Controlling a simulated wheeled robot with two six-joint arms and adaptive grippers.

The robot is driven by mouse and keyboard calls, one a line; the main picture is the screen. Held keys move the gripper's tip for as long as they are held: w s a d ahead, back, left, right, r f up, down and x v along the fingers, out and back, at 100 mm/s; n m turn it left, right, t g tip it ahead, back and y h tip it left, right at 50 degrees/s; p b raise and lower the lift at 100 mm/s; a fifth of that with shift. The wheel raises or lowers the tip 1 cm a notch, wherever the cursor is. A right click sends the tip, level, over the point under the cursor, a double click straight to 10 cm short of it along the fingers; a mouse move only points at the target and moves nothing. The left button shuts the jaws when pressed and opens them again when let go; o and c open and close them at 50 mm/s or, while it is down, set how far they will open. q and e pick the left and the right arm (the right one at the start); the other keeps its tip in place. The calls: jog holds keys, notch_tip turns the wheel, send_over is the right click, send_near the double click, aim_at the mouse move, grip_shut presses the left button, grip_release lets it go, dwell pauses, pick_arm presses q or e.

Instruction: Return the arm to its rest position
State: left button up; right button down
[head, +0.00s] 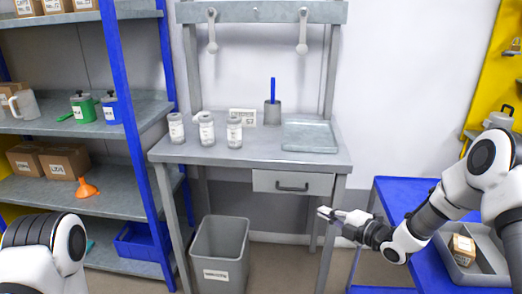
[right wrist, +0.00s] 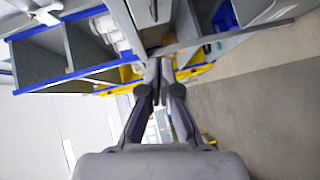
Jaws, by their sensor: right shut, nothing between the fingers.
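My right arm (head: 432,215) comes in from the right in the head view. Its gripper (head: 328,214) points left, in front of the workbench's right leg and below the drawer (head: 292,184). The right gripper is shut and empty. In the right wrist view its fingers (right wrist: 160,75) meet with nothing between them. Part of my left arm (head: 45,250) shows at the lower left of the head view. The left gripper is out of view.
The workbench (head: 215,153) holds several jars, a cup with a blue stick and a tray (head: 309,136). A grey bin (head: 219,255) stands below. A blue cart (head: 400,195) with a grey box (head: 480,262) sits under my right arm. Shelves (head: 70,190) stand at left.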

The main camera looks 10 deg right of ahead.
jog(key=s+a+f+m+g+h+p, duration=0.15)
jog(key=s+a+f+g+p, duration=0.3)
jog(key=s+a+f, duration=0.5)
jog(key=s+f+m+g+h+p, duration=0.3)
jog(key=s+f+m, duration=0.45)
jog(key=s, duration=0.65)
jog(key=s+d+f+m+g+h, duration=0.1)
jog(key=s+d+m+g+h, duration=0.1)
jog(key=s+m, duration=0.5)
jog(key=s+d+m+g+h, duration=0.2)
jog(key=s+d+m+g, duration=0.2)
jog(key=s+m, duration=0.3)
jog(key=s, duration=0.3)
jog(key=shift+s+f+b, duration=0.25)
jog(key=shift+f+b, duration=0.1)
